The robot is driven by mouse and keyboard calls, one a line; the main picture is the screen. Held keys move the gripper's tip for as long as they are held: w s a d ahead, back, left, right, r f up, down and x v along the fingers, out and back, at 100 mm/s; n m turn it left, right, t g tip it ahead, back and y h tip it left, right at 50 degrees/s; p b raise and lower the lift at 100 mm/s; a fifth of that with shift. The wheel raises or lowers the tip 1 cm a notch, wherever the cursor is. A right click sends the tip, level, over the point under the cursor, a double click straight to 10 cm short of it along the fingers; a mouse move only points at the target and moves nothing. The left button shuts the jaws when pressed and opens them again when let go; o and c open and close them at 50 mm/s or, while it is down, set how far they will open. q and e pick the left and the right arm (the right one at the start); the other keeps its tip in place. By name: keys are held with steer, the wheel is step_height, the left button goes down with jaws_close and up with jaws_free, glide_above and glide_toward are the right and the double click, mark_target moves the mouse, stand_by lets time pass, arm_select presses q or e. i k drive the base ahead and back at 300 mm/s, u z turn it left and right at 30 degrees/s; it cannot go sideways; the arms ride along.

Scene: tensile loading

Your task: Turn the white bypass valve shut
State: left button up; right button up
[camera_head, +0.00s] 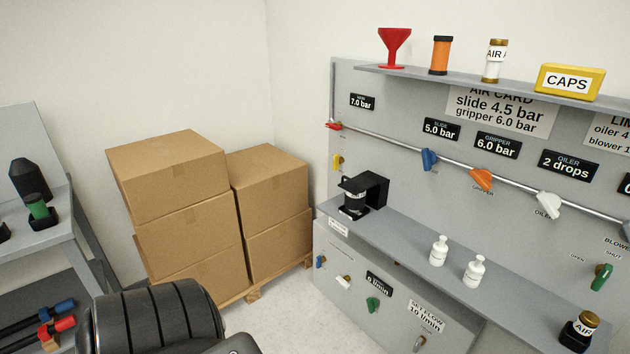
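Two white valve handles show. One white handle (548,206) sits on the upper pipe at the right, above a small label that reads OILER. A smaller white handle (343,282) sits on the lower front panel, between a blue and a green handle. I cannot read a bypass label on either, so I cannot tell which is the bypass valve. Neither handle's open or shut position is clear. A black ribbed part at the bottom left looks like my own arm. Neither of my grippers is in view.
The pipe also carries a blue handle (429,159) and an orange handle (481,179). White bottles (438,251) and a black device (364,193) stand on the grey ledge (405,232). Stacked cardboard boxes (180,205) stand left of the panel. Some floor is clear before it.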

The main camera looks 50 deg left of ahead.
mark_target(344, 282)
steer(key=u, duration=2.65)
steer(key=i, duration=0.85)
steer(key=z, duration=2.6)
